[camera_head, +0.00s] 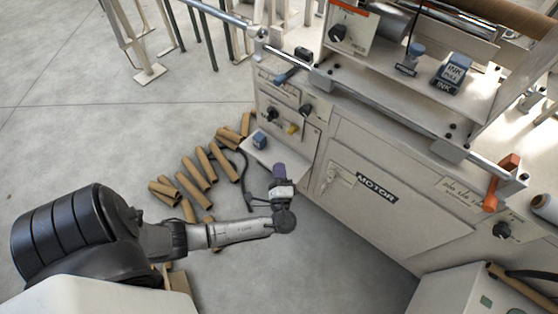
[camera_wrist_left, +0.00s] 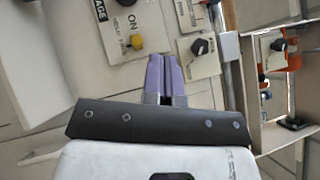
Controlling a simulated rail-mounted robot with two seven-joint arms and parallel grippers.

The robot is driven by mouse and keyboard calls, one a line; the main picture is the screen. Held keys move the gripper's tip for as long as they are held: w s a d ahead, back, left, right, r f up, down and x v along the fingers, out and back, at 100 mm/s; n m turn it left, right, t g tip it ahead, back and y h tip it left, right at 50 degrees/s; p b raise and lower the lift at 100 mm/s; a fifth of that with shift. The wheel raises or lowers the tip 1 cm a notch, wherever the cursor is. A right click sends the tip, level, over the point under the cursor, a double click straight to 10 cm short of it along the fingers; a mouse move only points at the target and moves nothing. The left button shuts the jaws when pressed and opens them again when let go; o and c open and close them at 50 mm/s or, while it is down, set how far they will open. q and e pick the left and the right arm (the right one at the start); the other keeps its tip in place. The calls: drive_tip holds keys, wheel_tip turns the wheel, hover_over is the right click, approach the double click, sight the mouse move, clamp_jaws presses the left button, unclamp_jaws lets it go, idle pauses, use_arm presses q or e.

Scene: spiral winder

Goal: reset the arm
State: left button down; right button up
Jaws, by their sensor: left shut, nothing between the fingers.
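My left arm comes in from the left in the head view. Its gripper (camera_head: 279,172) has purple fingers and is in front of the cream machine's (camera_head: 385,217) left end, near a small shelf with a blue block. In the left wrist view the purple fingers (camera_wrist_left: 164,76) are together, with nothing between them. They point toward the machine's panel, which has a yellow knob (camera_wrist_left: 134,43) and black knobs. My right gripper is not in view.
Several cardboard tubes (camera_head: 192,171) lie on the concrete floor left of the machine. The blue block (camera_head: 260,140) is on the small shelf. An orange handle (camera_head: 502,180) sticks out at the machine's right. Open floor (camera_head: 80,130) lies to the left.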

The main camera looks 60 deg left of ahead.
use_arm(q)
drive_tip(key=shift+s+d, duration=0.1)
drive_tip(key=shift+d, duration=0.1)
idle(0.6)
drive_tip(key=s+d+r+n+g+h+p, duration=0.3)
drive_tip(key=d+r+h+p, duration=0.15)
drive_tip(key=d+h, duration=0.3)
drive_tip(key=s+d+r+n+g+h+p, duration=0.25)
drive_tip(key=d+r+h, duration=0.3)
drive_tip(key=h, duration=0.35)
drive_tip(key=s+d+r+n+g+h+p, duration=0.2)
drive_tip(key=s+r+p, duration=0.8)
drive_tip(key=s+p, duration=0.2)
wheel_tip(320, 180, up, 36)
drive_tip(key=p, duration=3.6)
drive_tip(key=shift+s+r+p, duration=0.15)
drive_tip(key=shift+s+p, duration=0.1)
drive_tip(key=shift+p, duration=0.05)
